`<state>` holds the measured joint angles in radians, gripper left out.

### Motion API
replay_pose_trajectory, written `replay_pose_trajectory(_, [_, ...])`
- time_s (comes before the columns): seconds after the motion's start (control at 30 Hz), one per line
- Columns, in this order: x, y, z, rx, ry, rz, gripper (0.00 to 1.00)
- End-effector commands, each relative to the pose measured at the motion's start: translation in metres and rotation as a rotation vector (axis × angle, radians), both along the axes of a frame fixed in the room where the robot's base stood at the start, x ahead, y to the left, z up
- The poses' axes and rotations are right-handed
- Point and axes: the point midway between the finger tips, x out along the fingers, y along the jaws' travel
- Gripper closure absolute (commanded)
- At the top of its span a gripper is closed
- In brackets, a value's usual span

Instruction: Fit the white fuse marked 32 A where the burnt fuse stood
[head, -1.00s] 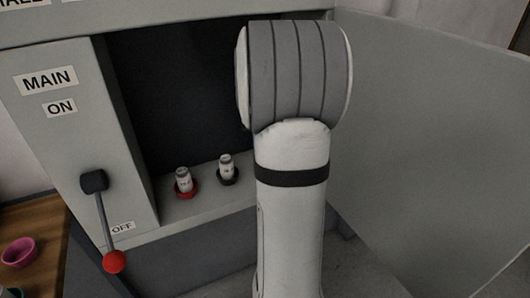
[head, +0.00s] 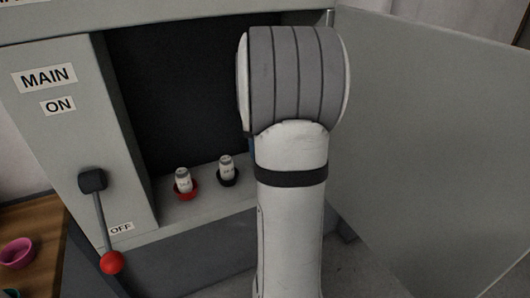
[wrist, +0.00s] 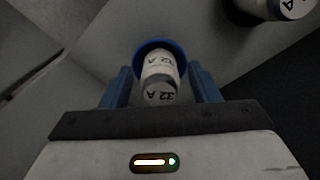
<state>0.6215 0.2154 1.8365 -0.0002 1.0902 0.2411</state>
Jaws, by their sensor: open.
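In the wrist view, a white fuse marked 32 A (wrist: 159,72) stands in a round blue socket (wrist: 143,47). My gripper (wrist: 160,69) is open, with one blue finger on each side of this fuse. Small gaps seem to show between the fingers and the fuse. In the head view my arm hides this fuse, its socket and most of my gripper. No burnt fuse shows in either view.
Two white fuses stand on the cabinet ledge, one in a red socket (head: 186,192) and one in a black socket (head: 228,178). The red-knobbed lever (head: 111,262) points down at OFF. The grey door (head: 430,150) stands open on the right. A pink bowl (head: 16,252) sits on a wooden surface.

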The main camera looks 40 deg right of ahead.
Motion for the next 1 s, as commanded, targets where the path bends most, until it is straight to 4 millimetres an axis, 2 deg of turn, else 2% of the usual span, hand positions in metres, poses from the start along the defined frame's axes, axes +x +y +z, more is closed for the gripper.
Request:
replay_pose_trajectory(0.17, [0.0, 0.0, 0.004, -0.001, -0.001, -0.001, 0.45])
replay_pose_trajectory(0.6, [0.0, -0.001, 0.072, -0.002, -0.001, -0.001, 0.45])
replay_pose_trajectory(0.83, [0.0, 0.001, 0.083, -0.001, -0.001, 0.002, 0.45])
replay_pose_trajectory(0.93, [-0.001, 0.016, 0.082, -0.003, -0.004, 0.038, 0.45])
replay_pose_trajectory(1.0, [-0.003, 0.042, 0.081, -0.009, -0.013, 0.099, 0.45])
